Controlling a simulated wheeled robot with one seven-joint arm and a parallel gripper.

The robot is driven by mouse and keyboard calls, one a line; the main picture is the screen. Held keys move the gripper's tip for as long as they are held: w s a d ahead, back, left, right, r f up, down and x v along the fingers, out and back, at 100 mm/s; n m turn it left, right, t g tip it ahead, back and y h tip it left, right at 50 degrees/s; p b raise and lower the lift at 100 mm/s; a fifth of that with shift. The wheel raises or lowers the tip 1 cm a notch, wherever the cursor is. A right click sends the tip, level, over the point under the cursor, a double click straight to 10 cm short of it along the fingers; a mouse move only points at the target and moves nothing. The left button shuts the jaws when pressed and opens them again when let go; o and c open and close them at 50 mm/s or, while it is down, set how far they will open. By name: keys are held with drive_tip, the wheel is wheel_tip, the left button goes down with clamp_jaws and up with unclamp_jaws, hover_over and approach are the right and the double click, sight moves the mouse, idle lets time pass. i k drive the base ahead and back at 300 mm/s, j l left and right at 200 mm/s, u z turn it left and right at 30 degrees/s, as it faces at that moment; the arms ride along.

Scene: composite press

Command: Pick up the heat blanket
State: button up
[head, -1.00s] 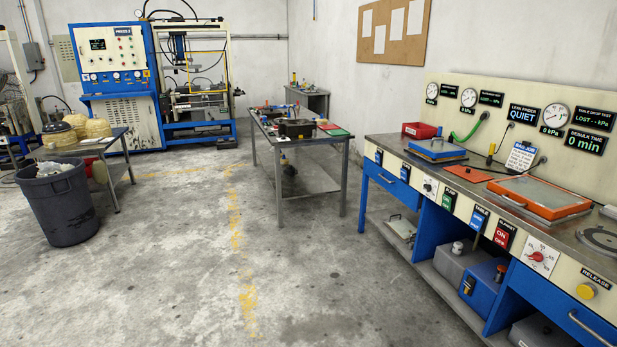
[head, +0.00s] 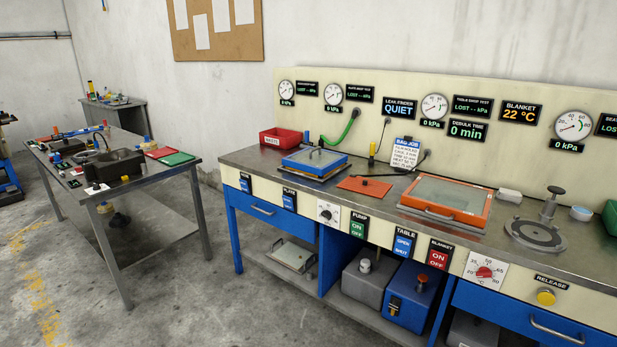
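A flat orange-red sheet (head: 364,185), which looks like the heat blanket, lies on the steel top of the blue workbench (head: 330,203) in the head view. A dark rod or lead (head: 388,176) runs from beside it towards the orange-framed tray. The sheet lies between a blue-framed plate (head: 314,160) on its left and the orange-framed tray (head: 447,198) with a clear pane on its right. My gripper is not in view.
A red bin (head: 281,138), a bag-job card (head: 404,153) and a round fixture with a knob (head: 548,210) stand on the bench. Knobs and switches line its front. A cluttered steel table (head: 130,185) stands left, with open floor between it and the bench.

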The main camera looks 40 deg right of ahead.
sight(376, 189)
drive_tip(key=i+z, duration=0.1)
drive_tip(key=i, duration=0.75)
drive_tip(key=i+j+z, duration=0.1)
drive_tip(key=i, duration=0.75)
drive_tip(key=i+j+z, duration=0.2)
drive_tip(key=i+z, duration=0.25)
drive_tip(key=i+j+z, duration=0.95)
